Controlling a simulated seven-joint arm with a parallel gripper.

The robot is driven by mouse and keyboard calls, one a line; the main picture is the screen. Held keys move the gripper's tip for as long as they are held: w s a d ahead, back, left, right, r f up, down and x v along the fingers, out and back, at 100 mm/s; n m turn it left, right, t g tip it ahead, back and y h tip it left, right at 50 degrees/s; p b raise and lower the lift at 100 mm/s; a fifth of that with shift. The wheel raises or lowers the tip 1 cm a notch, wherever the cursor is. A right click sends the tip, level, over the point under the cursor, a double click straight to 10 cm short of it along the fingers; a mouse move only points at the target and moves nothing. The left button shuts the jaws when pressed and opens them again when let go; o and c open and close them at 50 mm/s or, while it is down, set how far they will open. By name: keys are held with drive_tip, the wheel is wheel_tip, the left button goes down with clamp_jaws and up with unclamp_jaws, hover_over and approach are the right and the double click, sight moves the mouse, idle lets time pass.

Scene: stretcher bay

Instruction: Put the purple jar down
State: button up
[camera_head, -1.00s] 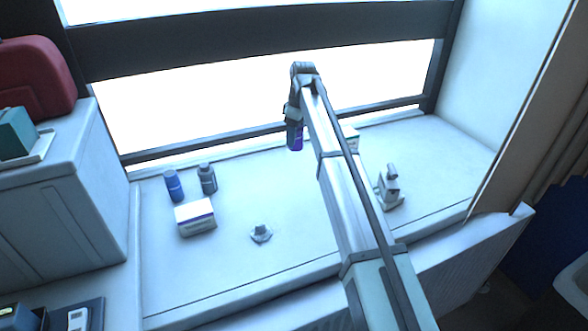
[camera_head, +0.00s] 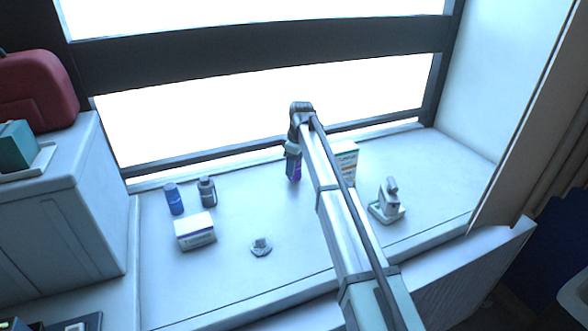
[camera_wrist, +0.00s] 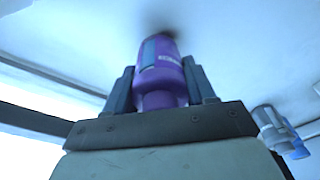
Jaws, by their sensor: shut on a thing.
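The purple jar (camera_head: 295,171) hangs below my gripper (camera_head: 292,148) over the back part of the white sill. In the wrist view the purple jar (camera_wrist: 160,72) sits between the two grey fingers of my gripper (camera_wrist: 160,85), which is shut on it. A dark shadow lies on the white surface right at the jar's far end. The jar's base is close to the sill; I cannot tell whether it touches.
The white sill (camera_head: 290,220) has free room around the jar. A blue bottle (camera_head: 174,199), a grey bottle (camera_head: 207,191) and a white box (camera_head: 195,232) stand left. A small grey fitting (camera_head: 261,247) lies in front. A carton (camera_head: 347,160) and a white device (camera_head: 387,203) are right.

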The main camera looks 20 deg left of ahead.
drive_tip(key=shift+f, duration=0.75)
drive_tip(key=shift+f, duration=0.1)
drive_tip(key=o, duration=1.1)
drive_tip(key=shift+o, duration=0.2)
drive_tip(key=r, duration=0.4)
drive_tip(key=d+r, duration=0.1)
drive_tip(key=r, duration=0.7)
drive_tip(key=shift+d+r, duration=0.1)
drive_tip(key=shift+d, duration=0.15)
